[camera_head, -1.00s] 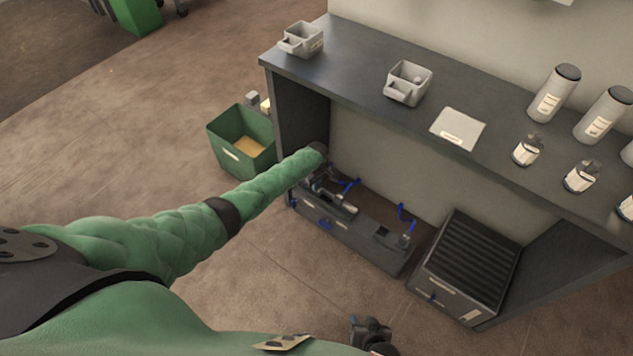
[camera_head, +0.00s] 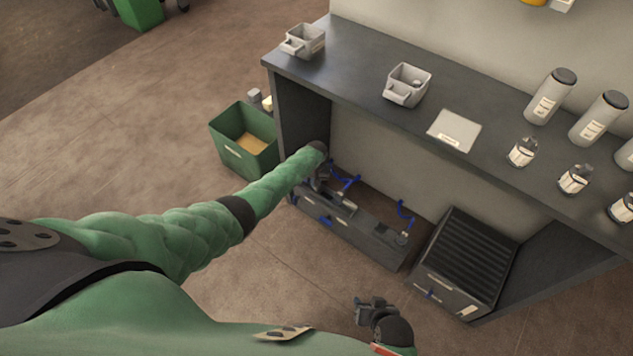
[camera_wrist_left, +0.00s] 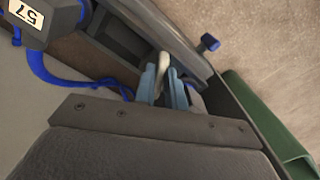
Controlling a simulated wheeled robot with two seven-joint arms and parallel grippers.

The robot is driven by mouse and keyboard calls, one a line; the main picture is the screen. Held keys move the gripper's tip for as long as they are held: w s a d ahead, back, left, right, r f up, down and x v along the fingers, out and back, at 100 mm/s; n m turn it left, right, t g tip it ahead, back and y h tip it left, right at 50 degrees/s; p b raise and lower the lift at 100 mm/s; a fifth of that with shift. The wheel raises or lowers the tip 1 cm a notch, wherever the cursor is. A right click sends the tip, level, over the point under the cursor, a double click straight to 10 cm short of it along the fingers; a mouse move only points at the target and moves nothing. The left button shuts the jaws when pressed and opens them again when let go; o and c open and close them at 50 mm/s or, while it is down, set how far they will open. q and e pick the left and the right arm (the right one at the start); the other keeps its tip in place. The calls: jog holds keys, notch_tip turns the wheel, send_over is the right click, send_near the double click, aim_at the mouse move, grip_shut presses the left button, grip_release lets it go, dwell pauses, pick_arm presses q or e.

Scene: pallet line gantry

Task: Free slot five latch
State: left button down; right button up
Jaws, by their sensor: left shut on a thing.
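My left gripper (camera_head: 321,182) reaches down under the bench to the left end of a long, low dark unit (camera_head: 372,240). In the left wrist view its light-blue fingers (camera_wrist_left: 165,84) are shut on a pale, slim lever-like piece (camera_wrist_left: 164,63), which I take to be a latch. The fingers hide its lower end. No readable slot number shows beside it. A blue cable (camera_wrist_left: 72,82) runs beside the fingers, and a blue knob (camera_wrist_left: 208,42) is on the unit's side. My right gripper (camera_head: 368,309) hangs empty over the floor; its jaw gap is unclear.
The bench (camera_head: 360,78) overhangs the unit and carries grey bins, a white card and several bottles. A green bin (camera_head: 228,151) stands left of the bench leg. A ribbed dark box (camera_head: 465,262) stands right of the unit. The floor in front is clear.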

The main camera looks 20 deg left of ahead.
pick_arm(q)
jog(key=m, duration=0.3)
jog(key=shift+a+m, duration=0.1)
jog(key=shift+m, duration=0.8)
pick_arm(e)
jog(key=shift+r, duration=0.25)
pick_arm(q)
jog(key=shift+m, duration=0.4)
pick_arm(e)
jog(key=shift+f, duration=0.2)
jog(key=shift+w+r, duration=0.1)
jog(key=shift+r, duration=0.1)
pick_arm(q)
jog(key=c, duration=1.5)
grip_release()
jog(key=shift+o, duration=0.2)
pick_arm(e)
jog(key=shift+r, duration=0.1)
